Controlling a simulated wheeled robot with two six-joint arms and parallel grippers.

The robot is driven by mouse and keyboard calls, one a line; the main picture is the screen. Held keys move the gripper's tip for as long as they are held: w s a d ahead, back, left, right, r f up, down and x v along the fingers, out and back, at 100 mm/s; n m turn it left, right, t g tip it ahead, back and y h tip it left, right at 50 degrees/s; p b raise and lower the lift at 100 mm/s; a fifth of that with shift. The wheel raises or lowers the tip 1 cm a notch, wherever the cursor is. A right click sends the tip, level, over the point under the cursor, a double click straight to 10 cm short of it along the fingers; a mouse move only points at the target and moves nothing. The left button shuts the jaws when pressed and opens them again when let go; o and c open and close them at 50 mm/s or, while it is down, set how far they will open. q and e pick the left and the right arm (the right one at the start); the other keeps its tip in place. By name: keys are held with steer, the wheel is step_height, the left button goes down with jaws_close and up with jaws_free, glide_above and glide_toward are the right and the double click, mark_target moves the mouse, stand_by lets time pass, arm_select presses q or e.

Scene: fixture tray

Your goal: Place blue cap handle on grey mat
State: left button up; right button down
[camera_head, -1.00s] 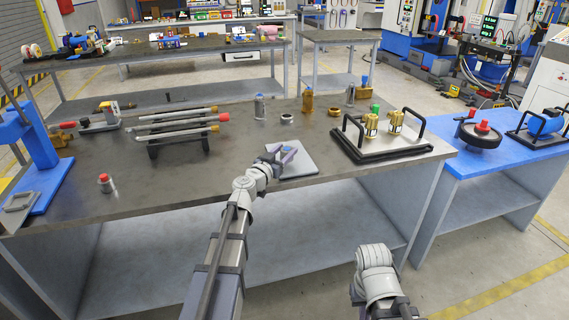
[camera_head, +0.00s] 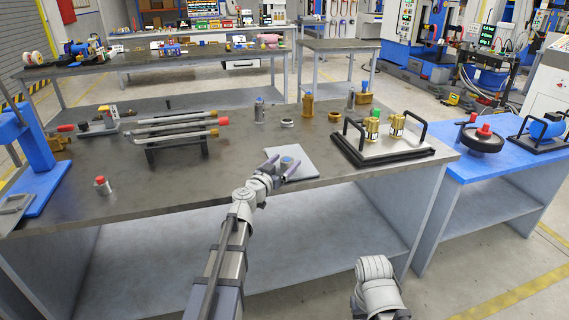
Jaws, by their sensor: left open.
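The blue cap handle (camera_head: 287,162), a short grey piece with a blue top, stands on the grey mat (camera_head: 304,160) near the front edge of the workbench. My left gripper (camera_head: 281,167) is open, with its two purple-tinted fingers on either side of the handle. From this angle I cannot tell whether the fingers touch it. Part of the mat is hidden behind the gripper. Of my right arm only pale links show at the bottom right; its gripper is not visible.
A black-edged tray (camera_head: 427,156) with gold-bodied pieces stands right of the mat. A rack of rods (camera_head: 178,139) is to the left. A red-capped piece (camera_head: 102,186) and a blue press (camera_head: 38,165) stand farther left. The bench between red-capped piece and mat is clear.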

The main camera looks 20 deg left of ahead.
arm_select(q)
steer(key=shift+r+p, duration=0.3)
steer(key=s+a, duration=0.2)
steer(key=s, duration=0.9)
steer(key=shift+s+a+f, duration=0.15)
steer(key=shift+s, duration=0.25)
steer(key=s+d+f+m+g+h, duration=0.25)
steer(key=d+f+g, duration=0.3)
steer(key=d, duration=0.55)
steer(key=s+d+f+m+g+h, duration=0.2)
steer(key=s+d+f+g+h, duration=0.3)
steer(key=d, duration=0.6)
steer(key=s+d+f+g+y, duration=0.4)
steer(key=s+f+y, duration=0.15)
steer(key=f, duration=0.25)
steer(key=s+a+f+n+g+y, duration=0.1)
steer(key=s+y, duration=0.2)
steer(key=s, duration=0.2)
steer(key=s+a+f+n+g+y, duration=0.2)
steer(key=s+y, duration=0.1)
steer(key=s, duration=0.1)
steer(key=shift+s+f+y, duration=0.15)
steer(key=shift+s+y, duration=0.2)
steer(key=shift+y, duration=0.05)
